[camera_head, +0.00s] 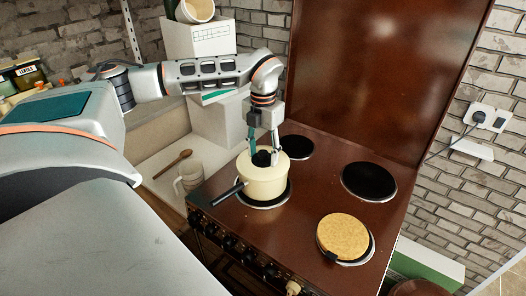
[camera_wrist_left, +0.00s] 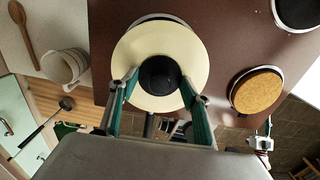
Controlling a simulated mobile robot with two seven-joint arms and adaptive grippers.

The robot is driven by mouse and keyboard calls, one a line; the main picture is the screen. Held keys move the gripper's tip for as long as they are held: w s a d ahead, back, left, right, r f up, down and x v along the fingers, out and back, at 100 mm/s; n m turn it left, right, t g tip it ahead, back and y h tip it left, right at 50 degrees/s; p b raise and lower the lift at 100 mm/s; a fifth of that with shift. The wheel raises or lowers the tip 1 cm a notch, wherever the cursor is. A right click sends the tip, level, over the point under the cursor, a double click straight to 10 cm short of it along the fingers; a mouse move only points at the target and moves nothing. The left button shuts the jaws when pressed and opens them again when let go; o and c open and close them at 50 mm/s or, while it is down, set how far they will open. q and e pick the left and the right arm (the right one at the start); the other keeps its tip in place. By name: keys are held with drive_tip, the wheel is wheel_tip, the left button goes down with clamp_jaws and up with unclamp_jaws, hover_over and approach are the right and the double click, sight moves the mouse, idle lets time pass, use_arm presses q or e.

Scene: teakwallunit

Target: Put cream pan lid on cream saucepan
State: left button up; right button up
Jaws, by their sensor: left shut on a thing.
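The cream saucepan (camera_head: 264,184) stands upright on the front left hotplate of the brown stove, its black handle (camera_head: 227,194) pointing left and forward. The cream pan lid (camera_wrist_left: 133,57) is level at the top of the saucepan, with its black knob (camera_wrist_left: 159,76) facing up. I cannot tell whether it rests fully on the rim. My left gripper (camera_head: 263,157) reaches down from above and is shut on the lid's knob, a finger on either side. In the wrist view the lid hides most of the saucepan.
A round cork-coloured mat (camera_head: 343,236) covers the front right hotplate. Two rear hotplates (camera_head: 369,181) are bare. White boxes (camera_head: 222,122) stand behind, and a brown panel (camera_head: 375,75) rises at the stove's back.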

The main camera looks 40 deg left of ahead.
sight(263, 152)
use_arm(q)
drive_tip(key=shift+f, duration=0.2)
drive_tip(key=o, duration=1.1)
drive_tip(key=shift+f, duration=0.1)
drive_tip(key=shift+o, duration=0.2)
drive_tip(key=shift+r, duration=0.3)
wheel_tip(263, 152, up, 12)
drive_tip(key=shift+r, duration=0.25)
